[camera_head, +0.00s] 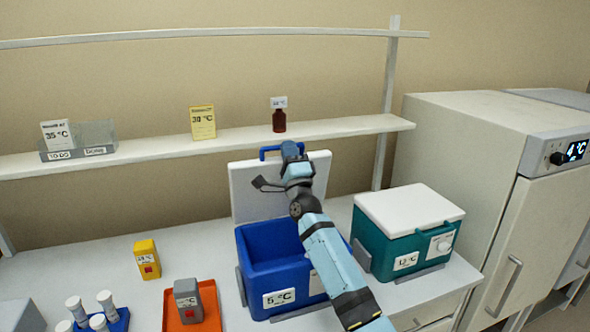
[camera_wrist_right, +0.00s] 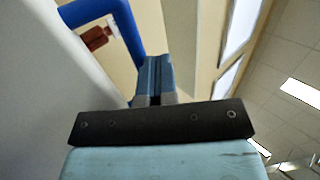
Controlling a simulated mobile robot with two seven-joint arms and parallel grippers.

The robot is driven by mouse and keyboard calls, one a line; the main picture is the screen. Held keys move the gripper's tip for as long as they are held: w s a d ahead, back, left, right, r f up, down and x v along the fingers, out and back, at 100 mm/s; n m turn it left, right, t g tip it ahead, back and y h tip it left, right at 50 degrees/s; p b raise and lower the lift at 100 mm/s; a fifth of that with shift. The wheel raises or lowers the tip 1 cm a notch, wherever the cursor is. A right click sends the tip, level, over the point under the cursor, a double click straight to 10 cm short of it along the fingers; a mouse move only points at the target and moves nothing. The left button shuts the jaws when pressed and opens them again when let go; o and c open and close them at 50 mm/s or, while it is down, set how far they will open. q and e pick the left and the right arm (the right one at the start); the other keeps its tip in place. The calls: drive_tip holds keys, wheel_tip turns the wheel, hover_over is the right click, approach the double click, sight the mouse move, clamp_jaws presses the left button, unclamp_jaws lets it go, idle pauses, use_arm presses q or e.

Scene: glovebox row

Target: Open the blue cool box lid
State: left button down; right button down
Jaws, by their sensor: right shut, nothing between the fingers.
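The blue cool box (camera_head: 262,249), marked 5 °C, stands on the bench with its inside showing. Its white lid (camera_head: 241,196) stands upright along the back edge of the box. The lid's blue handle (camera_head: 268,152) is at the top of the lid, and it also shows in the right wrist view (camera_wrist_right: 136,36). My right gripper (camera_head: 290,150) is at the lid's top edge, beside the handle. In the right wrist view its fingers (camera_wrist_right: 154,80) are shut and empty, close to the handle; I cannot tell whether they touch it. My left gripper is not in view.
A teal cool box (camera_head: 400,250) with a white lid stands right of the blue one. A shelf (camera_head: 345,126) holding a brown bottle (camera_head: 279,120) runs behind the lid. A yellow box (camera_head: 147,259), an orange tray (camera_head: 172,325) and a blue tube rack (camera_head: 122,322) are at left.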

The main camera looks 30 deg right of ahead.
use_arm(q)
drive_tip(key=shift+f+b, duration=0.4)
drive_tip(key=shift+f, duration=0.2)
use_arm(e)
drive_tip(key=shift+w+d+r, duration=0.15)
drive_tip(key=shift+w, duration=0.5)
drive_tip(key=shift+w+d+r, duration=0.1)
drive_tip(key=shift+w+d, duration=0.05)
drive_tip(key=shift+w, duration=0.5)
